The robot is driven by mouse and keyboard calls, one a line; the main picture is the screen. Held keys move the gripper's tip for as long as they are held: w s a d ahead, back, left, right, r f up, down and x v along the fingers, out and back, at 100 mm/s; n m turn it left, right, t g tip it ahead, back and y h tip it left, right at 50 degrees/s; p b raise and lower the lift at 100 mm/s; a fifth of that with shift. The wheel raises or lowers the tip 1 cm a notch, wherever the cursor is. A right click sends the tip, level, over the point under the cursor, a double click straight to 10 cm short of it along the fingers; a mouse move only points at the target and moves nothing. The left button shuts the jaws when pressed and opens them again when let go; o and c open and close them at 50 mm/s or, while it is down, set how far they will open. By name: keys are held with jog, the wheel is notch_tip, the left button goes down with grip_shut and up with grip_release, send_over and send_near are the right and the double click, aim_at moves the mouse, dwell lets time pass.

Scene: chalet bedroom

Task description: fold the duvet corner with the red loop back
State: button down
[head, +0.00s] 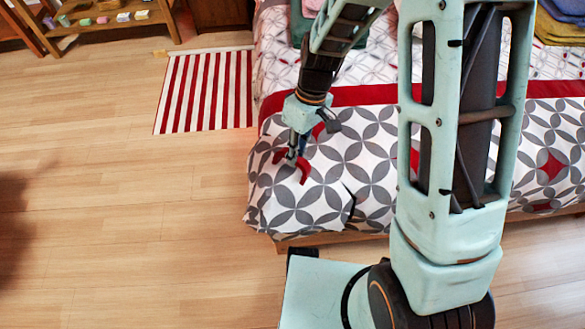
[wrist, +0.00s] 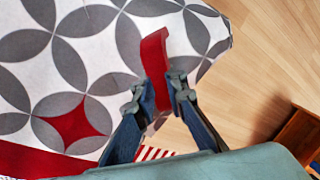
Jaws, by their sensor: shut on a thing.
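The duvet (head: 350,165) is white with grey petal shapes, red diamonds and a red band, and it covers the bed. Its near left corner hangs over the bed's edge in the head view. The red loop (head: 304,171) is at that corner. My gripper (head: 292,157) is at the loop, and its fingers are closed on it. In the wrist view the red loop (wrist: 154,55) passes between the two fingertips of my gripper (wrist: 162,95), beside the patterned duvet (wrist: 60,60).
A red-and-white striped rug (head: 205,92) lies on the wooden floor (head: 120,190) left of the bed. A wooden shelf (head: 105,28) with small items stands at the back left. Folded towels (head: 562,22) lie on the bed at the far right.

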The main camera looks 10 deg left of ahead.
jog(key=shift+w+d+r, duration=0.1)
jog(key=shift+w+d, duration=0.05)
jog(key=shift+w, duration=0.05)
jog(key=shift+w+d+r+g+y+p, duration=0.3)
jog(key=shift+w+d+r+g+p, duration=0.15)
jog(key=shift+w, duration=0.2)
jog(key=shift+w+d+g, duration=0.15)
jog(key=shift+w+g, duration=0.1)
jog(key=shift+w, duration=0.05)
jog(key=shift+w+d+r+g+y+p, duration=0.15)
jog(key=shift+w+d+g+y+p, duration=0.25)
jog(key=shift+w, duration=0.15)
jog(key=shift+w+d+r+g, duration=0.1)
jog(key=shift+w+d+g, duration=0.05)
jog(key=shift+w+g, duration=0.2)
jog(key=shift+w, duration=0.15)
jog(key=shift+w+d+g+y, duration=0.6)
jog(key=shift+w+g, duration=0.05)
jog(key=shift+w, duration=0.25)
